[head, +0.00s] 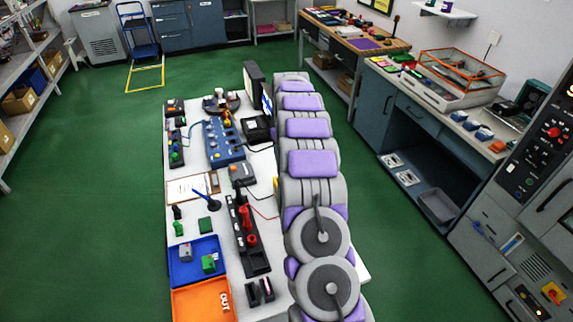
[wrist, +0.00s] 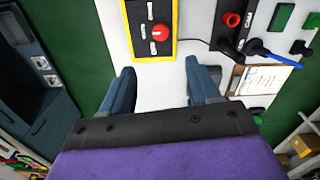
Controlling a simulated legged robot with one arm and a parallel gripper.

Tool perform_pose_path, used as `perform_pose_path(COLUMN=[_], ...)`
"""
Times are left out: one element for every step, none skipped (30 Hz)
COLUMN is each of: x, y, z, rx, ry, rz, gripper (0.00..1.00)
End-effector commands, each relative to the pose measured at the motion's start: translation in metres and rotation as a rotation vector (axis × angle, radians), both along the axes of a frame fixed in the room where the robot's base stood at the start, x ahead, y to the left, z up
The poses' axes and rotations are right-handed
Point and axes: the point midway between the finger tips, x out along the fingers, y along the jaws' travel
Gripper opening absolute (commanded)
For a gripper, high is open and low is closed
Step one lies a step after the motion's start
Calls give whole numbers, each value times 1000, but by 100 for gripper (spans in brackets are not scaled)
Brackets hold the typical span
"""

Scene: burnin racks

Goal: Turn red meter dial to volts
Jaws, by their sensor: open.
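The meter (wrist: 131,14) is a dark grey box with a yellow border, at the top of the wrist view. Its round red dial (wrist: 160,32) sits on the face with small white labels on its left side. The labels are too small to read, and I cannot tell which one the dial points at. My gripper (wrist: 162,82) is open and empty, with its two blue fingers spread over the white bench just short of the meter. The fingers are apart from the dial. In the head view I cannot make out the meter or my fingers; my arm covers part of the bench.
The white bench (head: 262,165) is crowded. A black rack with red parts (head: 247,218), a clipboard (head: 190,187), a blue tray (head: 180,270) and an orange tray (head: 203,300) are on it. A black cable (wrist: 190,40) runs from the meter. Green floor (head: 110,130) is clear on the left.

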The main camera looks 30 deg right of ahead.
Motion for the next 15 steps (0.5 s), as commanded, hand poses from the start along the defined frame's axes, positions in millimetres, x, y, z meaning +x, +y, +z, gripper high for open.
perform_pose_path(x=[1,1,1,1,1,1,1,1,1,1,1,1,1,1,1], y=[0,-1,-1,-1,-1,-1,-1,-1,-1,-1,-1,-1,-1,-1,-1], z=[8,12,16,19,21,23,25,26,27,27,27,27,27,27,27], rx=[-1,-2,-1,-1,-1,-1,-1,0,0,0,0,0,0,0,0], ry=[-3,-4,-3,-3,-2,-1,-1,-1,0,0,0,0,0,0,0], rz=[0,0,0,0,0,0,0,0,0,0,0,0,0,0,0], gripper=[61,61,61,61,61,61,61,61,61,61,61,61,61,61,61])
